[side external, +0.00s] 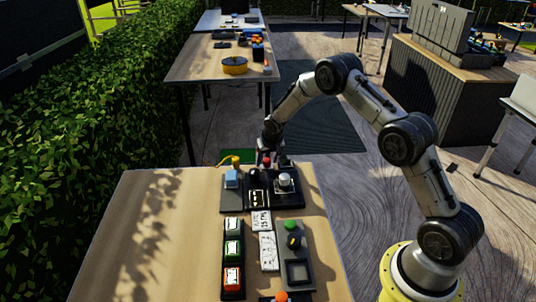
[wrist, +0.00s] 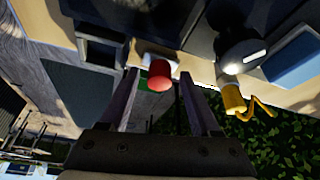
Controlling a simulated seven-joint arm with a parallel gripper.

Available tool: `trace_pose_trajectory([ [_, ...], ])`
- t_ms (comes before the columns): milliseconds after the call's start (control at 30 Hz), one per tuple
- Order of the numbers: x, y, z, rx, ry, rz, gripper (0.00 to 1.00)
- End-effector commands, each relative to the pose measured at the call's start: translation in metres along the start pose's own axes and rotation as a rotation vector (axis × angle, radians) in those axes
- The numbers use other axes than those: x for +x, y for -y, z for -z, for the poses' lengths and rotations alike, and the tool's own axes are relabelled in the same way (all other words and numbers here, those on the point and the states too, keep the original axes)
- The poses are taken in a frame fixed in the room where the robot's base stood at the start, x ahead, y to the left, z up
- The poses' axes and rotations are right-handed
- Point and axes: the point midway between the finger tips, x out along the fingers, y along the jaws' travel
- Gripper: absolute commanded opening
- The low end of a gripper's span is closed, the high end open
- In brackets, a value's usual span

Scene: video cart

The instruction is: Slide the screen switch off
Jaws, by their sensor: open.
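My gripper (side external: 268,157) is at the far edge of the near table, by the black control panel (side external: 270,202). In the wrist view its two fingers (wrist: 159,74) are open and apart, pointing up the picture. A red knob (wrist: 160,78) on a pale base shows between the fingertips; contact cannot be told. The red knob also shows in the side view (side external: 266,161), just below my gripper. The panel carries a blue block (side external: 231,179), a dark round knob (side external: 254,176) and a white round knob (side external: 284,180). I cannot tell which part is the screen switch.
Three framed buttons (side external: 232,250) stand in a column nearer the camera. White note cards (side external: 267,248) and a grey panel (side external: 297,262) lie beside them. A yellow cable (wrist: 240,100) is right of my fingers in the wrist view. The table's left side (side external: 150,235) is bare.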

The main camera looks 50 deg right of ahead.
Motion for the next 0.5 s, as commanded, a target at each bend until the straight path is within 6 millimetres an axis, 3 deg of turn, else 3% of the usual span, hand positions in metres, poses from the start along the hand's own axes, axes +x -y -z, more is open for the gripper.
trace_pose_trajectory([
  [167, -0.024, 0.000, 0.001, -0.001, -0.004, 0.001, 0.64],
  [500, -0.097, 0.001, 0.001, 0.000, -0.004, 0.002, 0.64],
])
